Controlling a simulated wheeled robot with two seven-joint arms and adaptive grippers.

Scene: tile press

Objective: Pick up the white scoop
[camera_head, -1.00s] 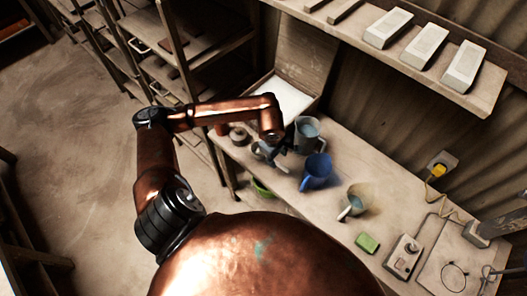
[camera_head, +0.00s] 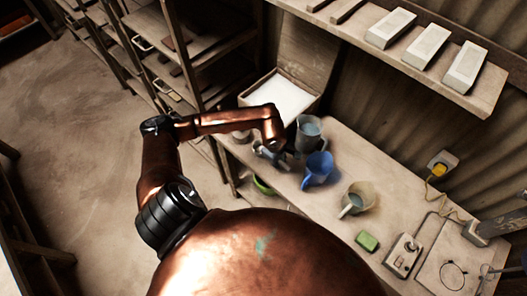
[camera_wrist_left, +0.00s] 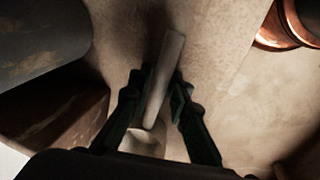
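A long pale handle (camera_wrist_left: 165,75), which looks like the white scoop's, runs between the two fingers of my left gripper (camera_wrist_left: 160,92) in the left wrist view. A pale rounded part (camera_wrist_left: 146,141) lies at its lower end. The fingertips sit close on either side of the handle; whether they press on it I cannot tell. In the head view my left gripper (camera_head: 272,152) is low over the far left end of the bench, beside the grey jug. The scoop is not clearly distinguishable there. My right gripper is out of view.
On the bench (camera_head: 395,200) stand a grey jug (camera_head: 308,135), a blue jug (camera_head: 318,169) and a beige jug (camera_head: 357,198) close together. An open box with white contents (camera_head: 283,95) is behind. A green block (camera_head: 367,241) and a switch box (camera_head: 403,256) lie to the right.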

